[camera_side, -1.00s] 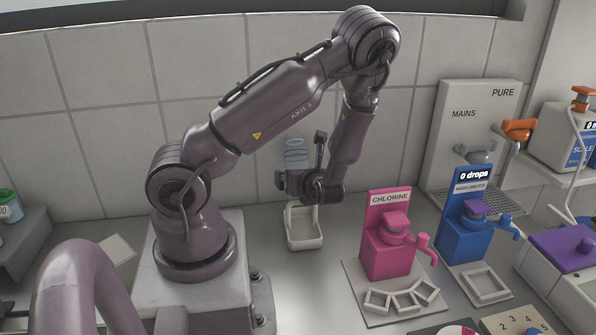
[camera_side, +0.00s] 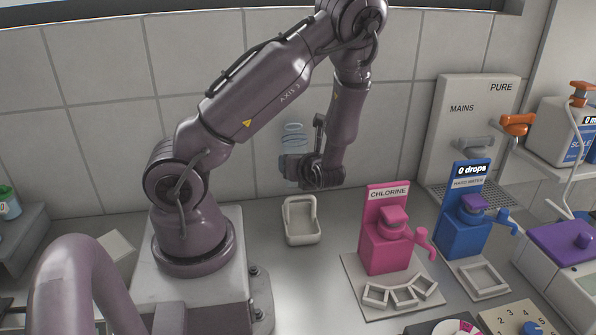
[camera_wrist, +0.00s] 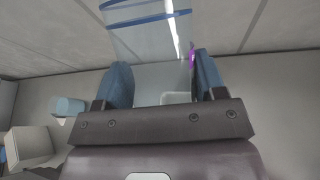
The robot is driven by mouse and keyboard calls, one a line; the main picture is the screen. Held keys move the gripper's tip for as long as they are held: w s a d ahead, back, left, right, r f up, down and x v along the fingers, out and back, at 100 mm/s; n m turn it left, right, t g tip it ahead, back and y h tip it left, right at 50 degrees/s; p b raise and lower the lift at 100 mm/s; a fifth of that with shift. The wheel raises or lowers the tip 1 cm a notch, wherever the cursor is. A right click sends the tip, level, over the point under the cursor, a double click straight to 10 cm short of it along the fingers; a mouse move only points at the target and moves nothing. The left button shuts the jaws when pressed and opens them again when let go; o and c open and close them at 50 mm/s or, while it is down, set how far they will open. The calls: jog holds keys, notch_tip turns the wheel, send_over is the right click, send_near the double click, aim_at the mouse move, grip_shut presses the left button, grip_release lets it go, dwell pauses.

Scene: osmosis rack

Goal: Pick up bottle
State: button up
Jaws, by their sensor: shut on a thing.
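The bottle (camera_side: 293,138) is clear with a bluish tint and ribbed near the top. It stands upright in my gripper (camera_side: 292,168), above the counter and in front of the tiled wall. My gripper is shut on it, and the gripper body hides part of its lower half. In the wrist view the clear bottle (camera_wrist: 148,38), with blue bands, is between the two blue fingers of my gripper (camera_wrist: 160,82). A white holder (camera_side: 301,220) stands empty on the counter below the bottle.
A pink CHLORINE dispenser (camera_side: 385,235) and a blue dispenser (camera_side: 463,225) stand to the right of the holder. A grey panel marked MAINS and PURE (camera_side: 476,125) is at the back right. The air around the bottle is free.

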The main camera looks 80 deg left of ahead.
jog(key=r, duration=0.4)
jog(key=shift+d+r, duration=0.15)
jog(key=shift+d, duration=0.05)
jog(key=d, duration=1.9)
jog(key=n+g+y, duration=0.2)
jog(key=g+y, duration=0.1)
jog(key=y, duration=0.1)
send_near(298, 147)
jog(key=s+d, duration=0.1)
jog(key=s, duration=0.4)
jog(key=a+r+y, duration=0.2)
jog(key=a, duration=0.1)
jog(key=w+a+r+t, duration=0.1)
jog(key=a, duration=0.1)
jog(key=shift+a+r+y, duration=0.15)
jog(key=shift+r+y, duration=0.05)
jog(key=shift+y, duration=0.2)
jog(key=shift+w+r+m+t+y, duration=0.2)
jog(key=shift+w+m+t+y, duration=0.15)
jog(key=shift+y, duration=0.45)
jog(key=shift+f, duration=3.95)
